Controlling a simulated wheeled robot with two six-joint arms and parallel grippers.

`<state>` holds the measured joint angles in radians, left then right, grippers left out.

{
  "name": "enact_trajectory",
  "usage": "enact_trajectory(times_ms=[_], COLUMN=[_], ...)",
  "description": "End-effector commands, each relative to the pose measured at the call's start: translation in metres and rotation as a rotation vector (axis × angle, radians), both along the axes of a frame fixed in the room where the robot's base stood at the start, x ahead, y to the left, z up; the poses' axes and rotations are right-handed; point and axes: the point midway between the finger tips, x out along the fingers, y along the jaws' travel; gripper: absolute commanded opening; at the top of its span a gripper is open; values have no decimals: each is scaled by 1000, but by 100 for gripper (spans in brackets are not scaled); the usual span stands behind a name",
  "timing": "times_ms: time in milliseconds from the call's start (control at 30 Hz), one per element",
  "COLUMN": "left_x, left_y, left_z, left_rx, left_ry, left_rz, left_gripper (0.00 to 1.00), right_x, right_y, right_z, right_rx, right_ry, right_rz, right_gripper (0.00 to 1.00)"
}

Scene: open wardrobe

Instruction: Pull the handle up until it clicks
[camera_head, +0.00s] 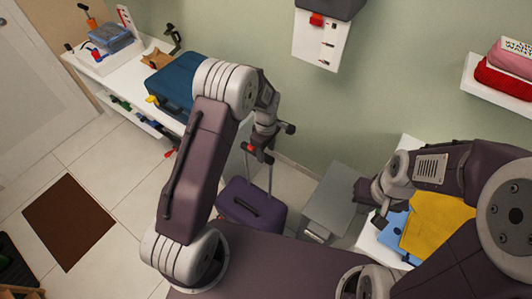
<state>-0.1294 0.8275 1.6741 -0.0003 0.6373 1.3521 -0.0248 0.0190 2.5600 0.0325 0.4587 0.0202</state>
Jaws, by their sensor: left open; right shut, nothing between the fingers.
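A purple suitcase (252,207) stands on the floor below the middle of the view. Two thin grey rods of its pull handle (271,177) rise from it; the handle's top is hidden at my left gripper. My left gripper (259,153) is open, directly over the top of the rods, pointing down. I cannot tell whether its fingers touch the handle. My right gripper (379,221) is shut and empty at the right, beside folded clothes and away from the suitcase.
A grey box (341,199) stands right of the suitcase. Folded yellow cloth (437,222) and blue cloth (393,233) lie under my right arm. A white shelf unit (128,75) holds a blue case (172,84). A brown mat (68,221) lies on the open tiled floor.

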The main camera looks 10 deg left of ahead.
Motion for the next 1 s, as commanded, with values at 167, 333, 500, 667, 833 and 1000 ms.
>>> enact_trajectory(times_ms=[167,333,500,667,833,1000], left_x=[1,0,-1,-1,-1,5], left_y=[0,0,0,0,0,4], left_z=[40,68,76,76,76,87], left_rx=[-1,0,0,0,0,-3], left_ry=[-7,-5,-3,-3,-3,-30], left_rz=[0,0,0,0,0,11], left_gripper=[49,49,49,49,49,49], right_x=[0,0,0,0,0,0], right_y=[0,0,0,0,0,0], right_z=[-8,-10,-10,-10,-10,-10], right_rx=[0,0,0,0,0,0], right_ry=[0,0,0,0,0,0], right_rz=[0,0,0,0,0,0], right_gripper=[0,0,0,0,0,0])
